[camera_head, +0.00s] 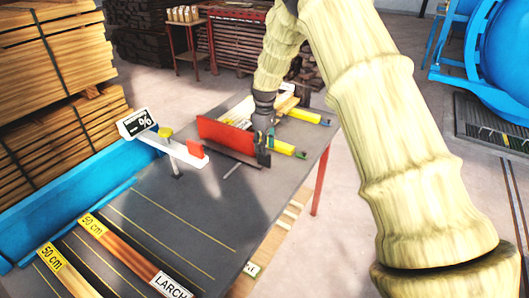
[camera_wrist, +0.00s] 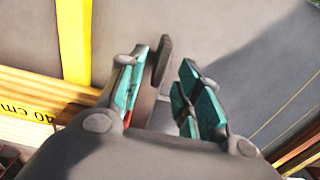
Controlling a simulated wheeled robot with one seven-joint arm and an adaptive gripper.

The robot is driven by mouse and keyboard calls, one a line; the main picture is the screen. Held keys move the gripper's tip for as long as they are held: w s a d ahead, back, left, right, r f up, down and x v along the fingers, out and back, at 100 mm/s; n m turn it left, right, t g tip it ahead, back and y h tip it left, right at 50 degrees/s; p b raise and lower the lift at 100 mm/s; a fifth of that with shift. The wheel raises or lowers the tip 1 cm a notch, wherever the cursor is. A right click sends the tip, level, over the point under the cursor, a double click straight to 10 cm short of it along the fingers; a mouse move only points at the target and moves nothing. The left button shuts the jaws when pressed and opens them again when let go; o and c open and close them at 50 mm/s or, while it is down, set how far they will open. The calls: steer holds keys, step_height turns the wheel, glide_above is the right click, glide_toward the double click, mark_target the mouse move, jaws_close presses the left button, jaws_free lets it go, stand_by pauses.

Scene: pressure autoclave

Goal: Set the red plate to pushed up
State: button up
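The red plate (camera_head: 222,134) stands on edge on the dark table in the head view, behind a dark slot line in the tabletop. My gripper (camera_head: 264,150) points down at the plate's right end. In the wrist view my gripper (camera_wrist: 160,92) has its two teal-padded fingers apart. A thin dark brownish edge (camera_wrist: 160,72) lies between them, close to the left finger, with a gap to the right finger. I cannot tell whether it is the plate's edge. A little red shows by the left finger. Contact with the plate is not clear.
Yellow-ended boards (camera_head: 306,117) lie behind and beside my gripper. Labelled boards (camera_head: 128,250) lie at the front left. The tabletop (camera_head: 180,215) between is clear.

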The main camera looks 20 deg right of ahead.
step_height(320, 180, up, 7)
steer(key=shift+r, duration=0.2)
steer(key=shift+r, duration=0.1)
stand_by(0.5)
